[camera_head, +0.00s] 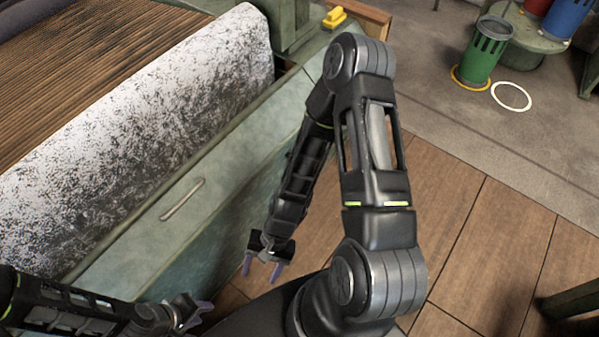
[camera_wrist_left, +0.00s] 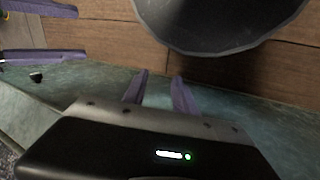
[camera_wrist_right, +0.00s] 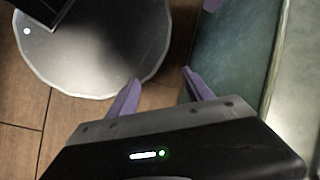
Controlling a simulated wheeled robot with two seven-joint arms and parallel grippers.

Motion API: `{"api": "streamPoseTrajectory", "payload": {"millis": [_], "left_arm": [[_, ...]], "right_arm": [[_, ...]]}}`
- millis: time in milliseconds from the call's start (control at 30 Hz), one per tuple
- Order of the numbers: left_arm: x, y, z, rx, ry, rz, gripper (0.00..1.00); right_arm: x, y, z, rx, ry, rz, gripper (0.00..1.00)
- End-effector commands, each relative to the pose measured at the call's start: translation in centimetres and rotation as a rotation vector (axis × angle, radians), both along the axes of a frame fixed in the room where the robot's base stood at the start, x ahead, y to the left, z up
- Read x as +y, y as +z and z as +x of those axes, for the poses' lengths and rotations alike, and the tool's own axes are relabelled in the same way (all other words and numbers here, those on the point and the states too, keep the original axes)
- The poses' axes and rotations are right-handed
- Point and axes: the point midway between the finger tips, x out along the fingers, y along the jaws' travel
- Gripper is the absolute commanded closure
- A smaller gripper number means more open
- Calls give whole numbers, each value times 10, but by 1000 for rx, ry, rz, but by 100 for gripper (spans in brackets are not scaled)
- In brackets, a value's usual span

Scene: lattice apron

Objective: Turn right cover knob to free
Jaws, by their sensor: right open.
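The green cover (camera_head: 182,215) runs along the front of the machine and has a slim handle (camera_head: 182,199) on it. A small dark knob-like piece (camera_wrist_left: 37,77) shows on the green surface in the left wrist view, too small to identify surely as the right cover knob. My right gripper (camera_head: 262,268) is open and empty, hanging in front of the cover, apart from it; its fingers also show in the right wrist view (camera_wrist_right: 161,77). My left gripper (camera_head: 196,311) is open and empty at the lower left; its spread fingers show in the left wrist view (camera_wrist_left: 158,78).
A speckled white roll (camera_head: 140,115) lies behind the cover, with brown strands (camera_head: 90,70) beyond. A yellow piece (camera_head: 334,18) sits at the machine's far right end. A green bin (camera_head: 487,50) and white ring (camera_head: 511,96) are at upper right.

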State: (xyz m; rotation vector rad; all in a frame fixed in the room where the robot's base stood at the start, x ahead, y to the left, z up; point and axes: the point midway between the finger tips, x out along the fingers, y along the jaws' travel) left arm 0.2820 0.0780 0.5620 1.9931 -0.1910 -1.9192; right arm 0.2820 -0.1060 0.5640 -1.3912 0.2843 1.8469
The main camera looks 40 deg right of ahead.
Motion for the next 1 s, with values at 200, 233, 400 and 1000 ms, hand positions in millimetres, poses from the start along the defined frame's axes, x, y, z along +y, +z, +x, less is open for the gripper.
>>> {"api": "streamPoseTrajectory", "payload": {"millis": [200,233,400,1000], "left_arm": [[4,-128,7,-16,14,7,66],[5,-142,9,-19,16,7,66],[7,-219,14,-32,25,12,66],[13,-331,25,-55,43,21,66]], "right_arm": [[-27,-93,53,244,-568,273,41],[-33,-99,64,263,-645,323,41],[-99,-125,137,297,-1060,655,41],[-353,-99,199,-80,-1608,1358,41]]}}
